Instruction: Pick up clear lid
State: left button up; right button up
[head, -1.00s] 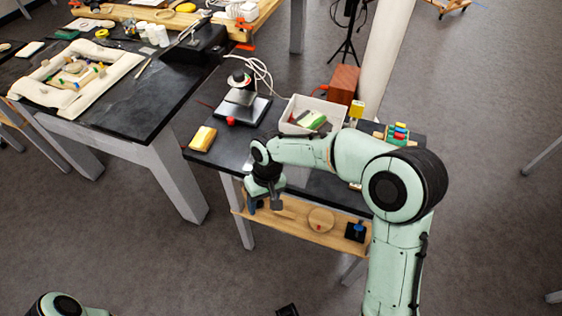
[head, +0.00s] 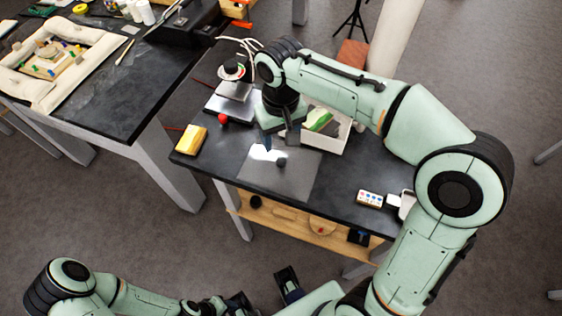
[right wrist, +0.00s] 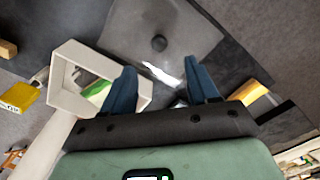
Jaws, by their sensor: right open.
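The clear lid (head: 288,185) is a see-through, glossy sheet with a dark round knob, lying flat on the dark table. It also shows in the right wrist view (right wrist: 185,32), with the knob near its middle and a bright glare by the near edge. My right gripper (head: 278,146) is above the table at the lid's far edge. In the right wrist view, its two blue fingers (right wrist: 163,88) are spread and empty, with the lid beyond them.
A white bin (head: 326,140) with a green item stands close beside my right gripper. A scale-like device (head: 232,100) and a yellow block (head: 190,140) are to the left. A white block with coloured dots (head: 370,198) lies at the right.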

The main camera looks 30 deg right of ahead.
aim_at(281, 160)
notch_tip(281, 160, down, 10)
jog(key=shift+w+d+b, duration=0.1)
jog(key=shift+w+b, duration=0.05)
jog(key=shift+b, duration=0.5)
grip_shut()
